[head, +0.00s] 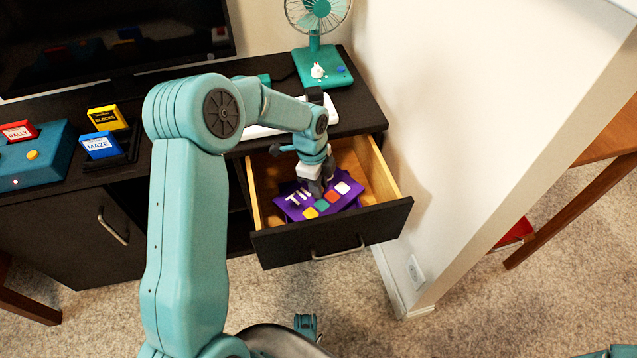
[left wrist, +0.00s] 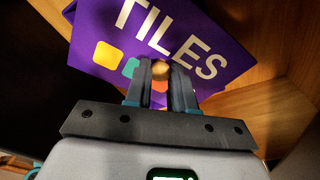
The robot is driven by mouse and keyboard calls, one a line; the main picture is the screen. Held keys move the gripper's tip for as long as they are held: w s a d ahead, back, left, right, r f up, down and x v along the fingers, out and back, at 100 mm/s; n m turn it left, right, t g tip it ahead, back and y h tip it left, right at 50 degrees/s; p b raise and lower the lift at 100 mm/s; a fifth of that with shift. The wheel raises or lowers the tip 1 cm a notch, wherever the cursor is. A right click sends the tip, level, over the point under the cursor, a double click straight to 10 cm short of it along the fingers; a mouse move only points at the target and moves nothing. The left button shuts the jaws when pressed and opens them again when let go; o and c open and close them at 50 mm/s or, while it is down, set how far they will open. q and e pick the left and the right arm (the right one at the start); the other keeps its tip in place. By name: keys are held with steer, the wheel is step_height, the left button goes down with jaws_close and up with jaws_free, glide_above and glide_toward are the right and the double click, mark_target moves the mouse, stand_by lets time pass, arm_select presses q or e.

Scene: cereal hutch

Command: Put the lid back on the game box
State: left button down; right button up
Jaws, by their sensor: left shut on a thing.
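The purple game box lid (head: 295,205), marked TILES with coloured squares, is at the open drawer (head: 335,243). It also shows in the left wrist view (left wrist: 115,35), tilted in the picture. My left gripper (head: 317,190) comes down over the lid from above. The game box itself is hard to tell apart from the lid; any part beneath the lid is mostly hidden. My right gripper is not in view.
The drawer's light wooden side walls (head: 378,172) stand close around the lid. On the black cabinet above are a teal fan (head: 322,78), a blue console (head: 35,160), game cartridges (head: 100,145) and a television (head: 110,40). A white wall (head: 450,120) rises right of the drawer.

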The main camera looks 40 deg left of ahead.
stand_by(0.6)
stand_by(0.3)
arm_select(q)
steer(key=shift+c, duration=2)
jaws_free()
steer(key=shift+r+p, duration=2.9)
steer(key=shift+r, duration=0.6)
steer(key=shift+c, duration=0.3)
jaws_close()
